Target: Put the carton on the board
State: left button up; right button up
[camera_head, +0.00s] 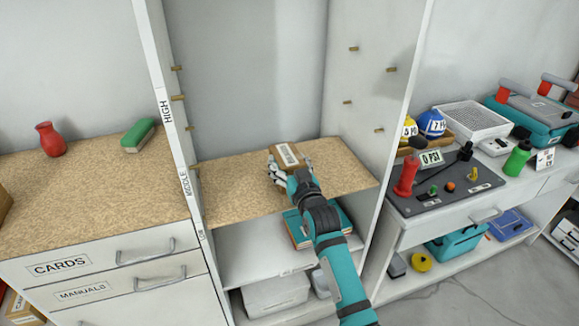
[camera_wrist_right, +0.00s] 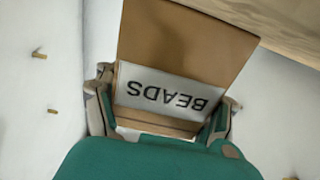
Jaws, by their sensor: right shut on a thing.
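The carton (camera_head: 289,156) is a small brown box with a white label. In the right wrist view the carton (camera_wrist_right: 190,45) shows BEADS upside down on its label. My right gripper (camera_head: 291,166) is shut on it, with a finger on each side in the wrist view (camera_wrist_right: 168,92). The board (camera_head: 235,180) is a speckled tan shelf at the middle level of the white cabinet. In the head view the carton appears over the board's back middle; I cannot tell whether they touch. A wooden surface, likely the board (camera_wrist_right: 290,22), shows at the wrist view's top right. My left gripper is not in view.
The cabinet's upright sides (camera_head: 172,110) flank the board, with several brass pegs on the inner walls. A teal book or box (camera_head: 295,232) lies on the shelf below. A tan-topped drawer unit (camera_head: 80,200) stands left, a cluttered workbench (camera_head: 450,205) right. The board's left part is bare.

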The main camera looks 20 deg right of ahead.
jog(key=shift+w+d, duration=0.1)
jog(key=shift+w, duration=0.05)
jog(key=o, duration=1.4)
jog(key=shift+s+r, duration=0.1)
jog(key=shift+s, duration=0.1)
jog(key=shift+c, duration=0.2)
jog(key=shift+o, duration=0.3)
jog(key=shift+w, duration=0.1)
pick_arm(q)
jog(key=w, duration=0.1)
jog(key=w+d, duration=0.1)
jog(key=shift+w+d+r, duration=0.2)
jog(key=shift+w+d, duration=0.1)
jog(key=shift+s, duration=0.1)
